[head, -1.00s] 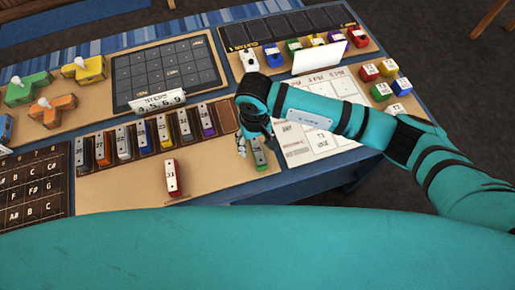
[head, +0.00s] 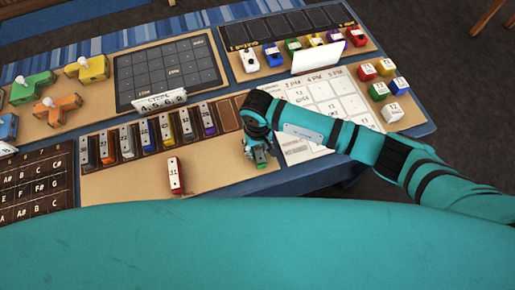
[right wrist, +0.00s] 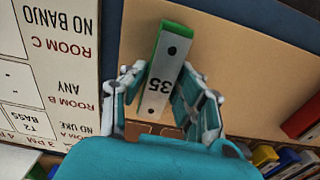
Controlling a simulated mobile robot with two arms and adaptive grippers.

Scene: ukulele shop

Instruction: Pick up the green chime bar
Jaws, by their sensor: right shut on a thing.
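The green chime bar (right wrist: 168,65) has a pale top marked 35 and a green side showing. In the right wrist view it stands out between the fingers, over the tan board. My right gripper (right wrist: 165,100) is shut on it, one finger on each long side. In the head view the gripper (head: 257,155) is at the front right of the board, and most of the green bar is hidden under it. I cannot tell whether the bar still touches the board. My left gripper is not in view.
A red chime bar (head: 175,175) marked 31 lies on the tan board (head: 125,185). Behind it is a rack with several coloured bars and dark empty slots (head: 229,118) at its right end. A room chart (head: 325,100) lies right of the gripper. Small coloured blocks (head: 392,112) stand beyond.

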